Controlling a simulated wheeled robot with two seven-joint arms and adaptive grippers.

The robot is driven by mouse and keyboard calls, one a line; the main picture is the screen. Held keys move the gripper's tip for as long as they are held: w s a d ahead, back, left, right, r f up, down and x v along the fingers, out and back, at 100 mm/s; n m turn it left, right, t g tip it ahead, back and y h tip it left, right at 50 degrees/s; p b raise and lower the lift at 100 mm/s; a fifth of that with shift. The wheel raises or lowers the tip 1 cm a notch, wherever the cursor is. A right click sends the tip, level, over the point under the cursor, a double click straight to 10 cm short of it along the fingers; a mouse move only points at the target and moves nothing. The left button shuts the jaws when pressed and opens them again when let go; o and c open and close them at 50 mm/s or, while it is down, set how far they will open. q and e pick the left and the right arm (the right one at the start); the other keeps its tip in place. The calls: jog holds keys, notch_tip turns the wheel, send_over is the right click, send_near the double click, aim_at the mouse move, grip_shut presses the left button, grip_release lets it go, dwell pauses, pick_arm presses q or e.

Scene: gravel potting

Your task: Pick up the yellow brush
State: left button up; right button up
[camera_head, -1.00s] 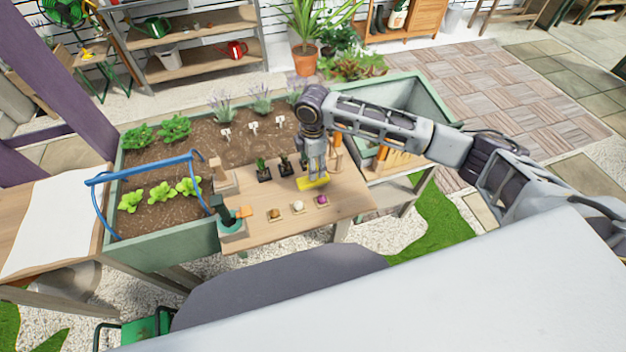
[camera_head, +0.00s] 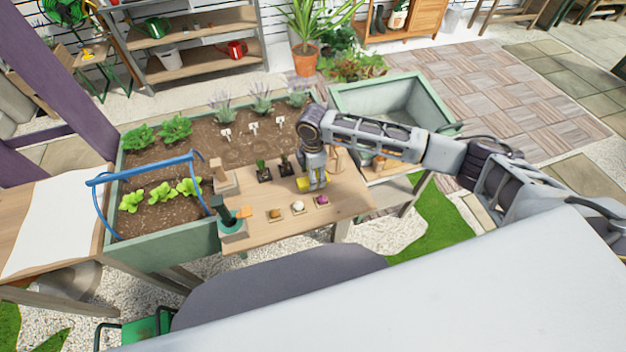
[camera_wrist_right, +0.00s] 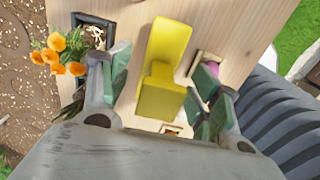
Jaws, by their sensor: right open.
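The yellow brush (camera_head: 302,184) lies on the wooden table (camera_head: 258,232), partly hidden behind my right gripper (camera_head: 315,187) in the head view. In the right wrist view the brush (camera_wrist_right: 165,65) lies between the two spread green-padded fingers of my right gripper (camera_wrist_right: 158,95), with a gap on each side. The right gripper is open, points down and is low over the table. I cannot tell how far its tips are above the tabletop. My left gripper is not in view.
Small dark pots with plants (camera_head: 264,172) stand behind the brush. Small items, including a purple one (camera_head: 322,200), lie in front of it. Orange flowers (camera_wrist_right: 62,50) are left of the fingers in the wrist view. A planter bed (camera_head: 165,258) is at left.

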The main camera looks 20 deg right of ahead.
jog(key=shift+f, duration=0.85)
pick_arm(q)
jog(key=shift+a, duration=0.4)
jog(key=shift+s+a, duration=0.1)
pick_arm(e)
jog(key=c, duration=1.3)
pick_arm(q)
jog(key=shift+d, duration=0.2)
pick_arm(e)
jog(key=shift+o, duration=0.2)
